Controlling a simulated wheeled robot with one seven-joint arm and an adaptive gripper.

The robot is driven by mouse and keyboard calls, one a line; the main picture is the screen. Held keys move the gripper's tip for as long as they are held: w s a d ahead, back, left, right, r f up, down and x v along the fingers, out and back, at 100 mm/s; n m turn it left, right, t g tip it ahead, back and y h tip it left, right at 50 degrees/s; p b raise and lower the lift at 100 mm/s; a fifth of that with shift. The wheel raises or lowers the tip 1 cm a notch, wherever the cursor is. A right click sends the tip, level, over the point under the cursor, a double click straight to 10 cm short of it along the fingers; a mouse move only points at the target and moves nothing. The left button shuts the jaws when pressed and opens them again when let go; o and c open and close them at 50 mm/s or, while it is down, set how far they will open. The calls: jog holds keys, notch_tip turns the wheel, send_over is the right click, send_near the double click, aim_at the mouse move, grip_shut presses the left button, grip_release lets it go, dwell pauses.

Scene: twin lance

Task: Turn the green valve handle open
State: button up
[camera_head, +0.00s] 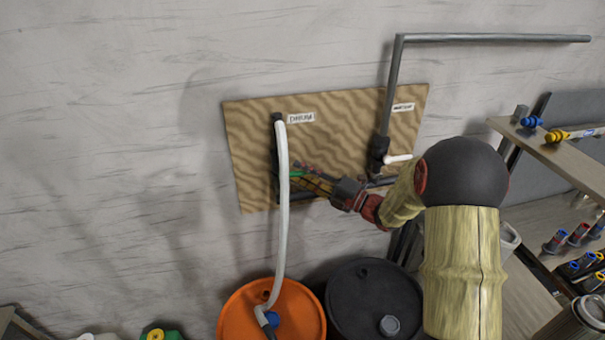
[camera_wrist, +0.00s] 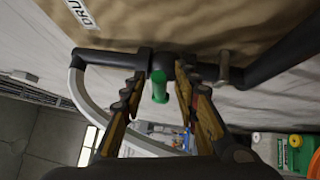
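The green valve handle (camera_wrist: 160,86) shows in the wrist view, hanging from a dark pipe (camera_wrist: 108,58) at a fitting. My gripper (camera_wrist: 159,72) is open, with one finger on either side of the handle. Gaps show between the handle and both fingers, so neither seems to touch it. In the head view my gripper (camera_head: 303,177) reaches the dark pipework on the brown board (camera_head: 250,140). Only a small bit of the green handle (camera_head: 296,174) shows there; my fingers hide part of it.
A white hose (camera_head: 283,200) runs down from the board to an orange drum (camera_head: 238,312). A black drum (camera_head: 374,300) stands beside it. A grey pipe with a white handle (camera_head: 398,158) is right of my gripper. A shelf (camera_head: 555,150) is at right.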

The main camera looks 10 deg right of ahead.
jog(key=shift+c, duration=0.8)
grip_shut()
